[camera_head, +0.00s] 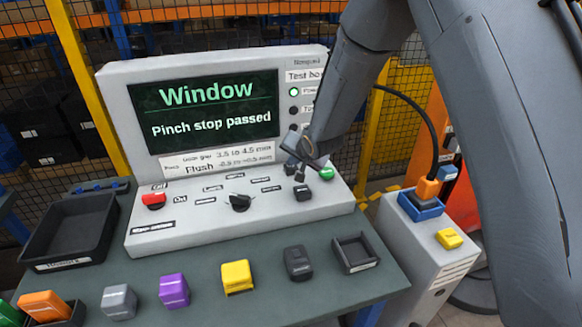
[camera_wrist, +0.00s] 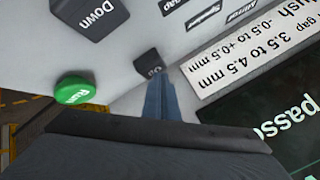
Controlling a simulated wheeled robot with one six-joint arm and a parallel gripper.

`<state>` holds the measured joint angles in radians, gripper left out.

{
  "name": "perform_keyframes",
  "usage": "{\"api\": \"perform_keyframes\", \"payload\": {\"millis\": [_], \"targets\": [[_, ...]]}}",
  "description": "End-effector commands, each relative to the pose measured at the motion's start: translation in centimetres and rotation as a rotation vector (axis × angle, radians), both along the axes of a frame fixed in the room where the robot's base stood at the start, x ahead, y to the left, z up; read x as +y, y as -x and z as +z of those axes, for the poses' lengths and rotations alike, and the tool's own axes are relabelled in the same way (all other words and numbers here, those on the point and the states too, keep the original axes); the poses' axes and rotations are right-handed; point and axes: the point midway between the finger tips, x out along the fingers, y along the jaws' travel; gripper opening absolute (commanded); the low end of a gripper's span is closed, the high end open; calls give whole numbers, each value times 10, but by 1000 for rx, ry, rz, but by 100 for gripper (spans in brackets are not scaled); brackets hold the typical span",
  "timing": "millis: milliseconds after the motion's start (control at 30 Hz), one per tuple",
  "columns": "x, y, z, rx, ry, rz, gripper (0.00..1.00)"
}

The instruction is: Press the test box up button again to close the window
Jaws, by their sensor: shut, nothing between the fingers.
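The grey test box (camera_head: 240,225) stands on the bench, and its screen (camera_head: 215,110) reads "Window" and "Pinch stop passed". The dark up button (camera_wrist: 149,63) shows in the wrist view, its label partly readable. The larger dark Down button (camera_wrist: 90,14) is beyond it; it also shows in the head view (camera_head: 302,193). My gripper (camera_head: 300,172) is shut and empty, over the right part of the panel. In the wrist view its blue-grey fingers (camera_wrist: 163,88) reach close beside the up button; I cannot tell whether they touch it.
A green Run button (camera_wrist: 75,90) is close to the fingers. A red button (camera_head: 153,200) and a black knob (camera_head: 240,202) are further left on the panel. Coloured blocks and trays line the bench front. A grey cabinet (camera_head: 415,240) stands at right.

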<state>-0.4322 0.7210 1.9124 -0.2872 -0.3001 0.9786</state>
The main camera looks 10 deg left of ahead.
Motion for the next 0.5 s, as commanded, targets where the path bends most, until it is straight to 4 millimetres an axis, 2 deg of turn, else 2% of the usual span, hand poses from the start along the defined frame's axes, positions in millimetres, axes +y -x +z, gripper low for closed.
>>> {"api": "perform_keyframes", "payload": {"millis": [500], "targets": [[0, 0, -6, 1, 0, 1, 0]]}}
